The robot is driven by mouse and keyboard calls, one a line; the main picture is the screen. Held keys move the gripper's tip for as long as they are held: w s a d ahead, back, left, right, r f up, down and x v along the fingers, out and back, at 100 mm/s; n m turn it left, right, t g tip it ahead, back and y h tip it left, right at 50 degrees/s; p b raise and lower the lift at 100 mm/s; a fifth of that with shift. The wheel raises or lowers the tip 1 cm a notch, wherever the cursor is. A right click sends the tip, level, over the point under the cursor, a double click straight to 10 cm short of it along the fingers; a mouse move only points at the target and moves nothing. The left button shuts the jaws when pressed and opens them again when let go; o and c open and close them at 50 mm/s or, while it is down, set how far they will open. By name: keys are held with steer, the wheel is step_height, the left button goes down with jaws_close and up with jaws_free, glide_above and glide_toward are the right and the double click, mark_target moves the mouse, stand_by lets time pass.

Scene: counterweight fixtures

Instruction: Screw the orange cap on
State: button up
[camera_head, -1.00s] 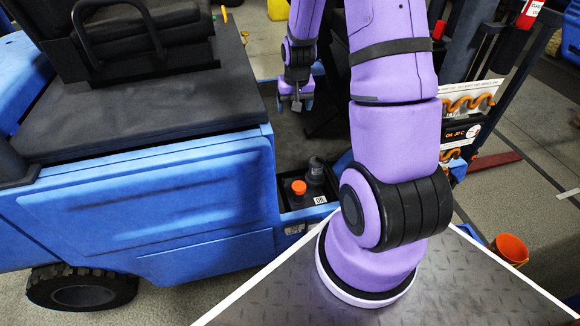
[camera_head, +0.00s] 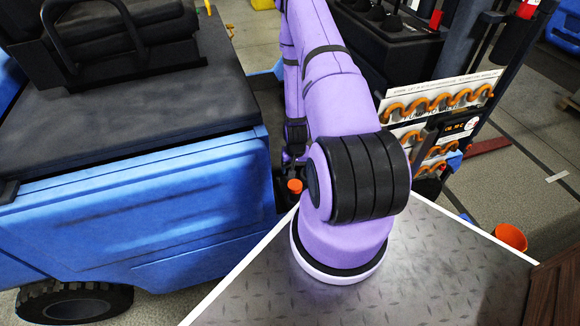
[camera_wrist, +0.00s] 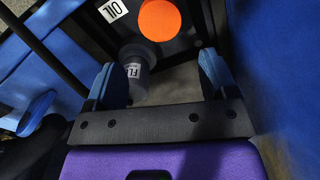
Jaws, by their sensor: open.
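The orange cap (camera_head: 295,186) shows beside the blue vehicle in the head view, just left of my arm. It is a round orange disc (camera_wrist: 160,19) at the top of the wrist view, above a dark compartment with an "OIL" label (camera_wrist: 113,10). My gripper (camera_wrist: 160,78) is open, its two blue fingers apart, with the cap beyond the fingertips and not between them. A grey bottle (camera_wrist: 134,62) with a white label stands near the left finger.
The blue vehicle (camera_head: 150,215) with a black seat (camera_head: 135,100) fills the left. A rack with orange wavy strips (camera_head: 438,105) stands at right. An orange bucket (camera_head: 510,237) is on the floor. A blue wall-like surface (camera_wrist: 285,75) is close right of the gripper.

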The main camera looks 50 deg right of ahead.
mark_target(295, 185)
steer(key=shift+f, duration=5.15)
